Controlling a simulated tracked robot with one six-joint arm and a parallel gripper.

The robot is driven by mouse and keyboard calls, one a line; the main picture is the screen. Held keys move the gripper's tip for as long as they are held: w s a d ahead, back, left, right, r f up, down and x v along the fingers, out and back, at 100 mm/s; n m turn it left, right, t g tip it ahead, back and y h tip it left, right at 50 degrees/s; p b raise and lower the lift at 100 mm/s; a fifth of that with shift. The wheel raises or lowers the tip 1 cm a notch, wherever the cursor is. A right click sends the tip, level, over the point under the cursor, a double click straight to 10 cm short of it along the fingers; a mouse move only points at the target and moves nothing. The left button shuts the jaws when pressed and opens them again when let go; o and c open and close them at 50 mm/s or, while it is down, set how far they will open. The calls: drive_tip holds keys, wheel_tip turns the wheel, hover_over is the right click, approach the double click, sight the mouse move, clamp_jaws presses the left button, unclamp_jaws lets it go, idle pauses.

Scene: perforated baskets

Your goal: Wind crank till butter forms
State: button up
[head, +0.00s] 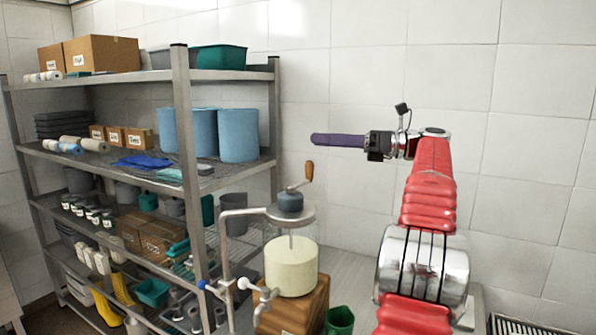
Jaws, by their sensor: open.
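The butter churn stands on a wooden block (305,308) at the lower middle of the head view. Its round vessel (291,268) is pale cream, with a thin shaft rising to a grey disc lid (279,214). A dark grey hub (290,202) sits on the lid. A thin crank arm leads up from the hub to an upright orange-brown wooden handle (309,171). My gripper (318,139) has purple fingers pointing left, above and slightly right of the handle in the picture, apart from it. It is open and seen side-on, with nothing visible in it. Butter cannot be made out.
A metal shelf rack (181,130) with boxes, blue rolls and bins fills the left. A grey pipe with a tap (225,260) stands just left of the vessel. A green cup (339,321) is right of the block. The tiled wall is behind.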

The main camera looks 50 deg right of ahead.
drive_tip(key=s+d+f+m+t+h, duration=0.1)
drive_tip(key=f+m+h, duration=0.3)
drive_tip(key=m, duration=0.6)
drive_tip(key=s+d+f+m+t+h, duration=0.1)
drive_tip(key=f+m, duration=0.4)
drive_tip(key=m, duration=0.5)
drive_tip(key=shift+s+d+f+m+t+h, duration=0.4)
drive_tip(key=shift+d+h, duration=0.35)
drive_tip(key=shift+h, duration=0.65)
drive_tip(key=w+a, duration=0.2)
drive_tip(key=w, duration=1.1)
drive_tip(key=shift+w, duration=0.3)
drive_tip(key=c, duration=1.5)
